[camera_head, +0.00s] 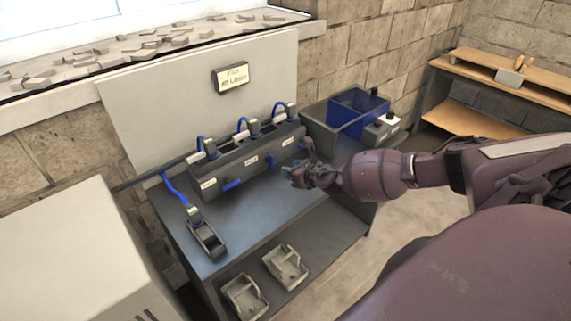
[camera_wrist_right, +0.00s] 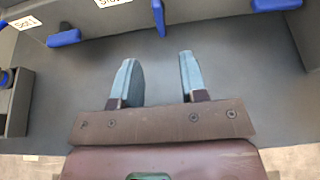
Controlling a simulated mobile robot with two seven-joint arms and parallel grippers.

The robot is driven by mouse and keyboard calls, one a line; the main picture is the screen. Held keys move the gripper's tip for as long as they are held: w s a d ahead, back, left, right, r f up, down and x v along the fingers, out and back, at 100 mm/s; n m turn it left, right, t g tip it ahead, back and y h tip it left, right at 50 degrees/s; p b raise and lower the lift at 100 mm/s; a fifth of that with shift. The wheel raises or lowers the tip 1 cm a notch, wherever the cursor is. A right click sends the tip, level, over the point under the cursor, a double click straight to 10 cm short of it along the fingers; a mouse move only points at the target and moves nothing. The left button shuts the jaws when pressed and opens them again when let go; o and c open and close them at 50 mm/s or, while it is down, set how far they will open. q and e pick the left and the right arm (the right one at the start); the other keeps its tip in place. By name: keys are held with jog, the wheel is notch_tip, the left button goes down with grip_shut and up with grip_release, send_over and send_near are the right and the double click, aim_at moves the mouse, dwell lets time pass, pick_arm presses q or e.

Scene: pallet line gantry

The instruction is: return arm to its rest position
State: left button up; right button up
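My right gripper (camera_head: 291,172) is over the dark workbench (camera_head: 225,230), in front of the grey valve box (camera_head: 240,160). In the right wrist view its two blue-grey fingers (camera_wrist_right: 156,85) stand apart with nothing between them. They point at the front of the box, where blue levers (camera_wrist_right: 160,17) stick out. The fingertips appear apart from the levers. My right arm (camera_head: 400,172) comes in from the right, stretched over the bench. My left gripper does not show in either view.
A blue cable runs to a dark holder (camera_head: 207,242) on the bench's left. A grey bin with a blue insert (camera_head: 345,118) stands at the right end. Two grey trays (camera_head: 286,267) sit on the lower shelf. A white cabinet (camera_head: 70,265) is at left. A wooden shelf (camera_head: 500,75) is far right.

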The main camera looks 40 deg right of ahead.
dwell(0.3)
jog(key=shift+a+m, duration=0.15)
jog(key=shift+m, duration=1.05)
jog(key=s+a+r+m+y, duration=0.2)
jog(key=a+m+y, duration=0.1)
jog(key=a+m, duration=1.15)
jog(key=s+a+m, duration=0.7)
jog(key=s+m, duration=0.1)
jog(key=m, duration=0.1)
jog(key=s+d+f+m+h, duration=0.1)
jog(key=s+f+m, duration=0.2)
jog(key=s, duration=0.3)
jog(key=s+d+f+m+g+h, duration=0.1)
jog(key=s+d+f+m, duration=0.1)
jog(key=s, duration=0.5)
jog(key=s+d+f+m+h, duration=0.2)
jog(key=s+f+m, duration=0.2)
jog(key=s+m, duration=0.1)
jog(key=shift+s+g+b, duration=0.35)
jog(key=shift+s+g, duration=0.05)
jog(key=shift+s, duration=0.3)
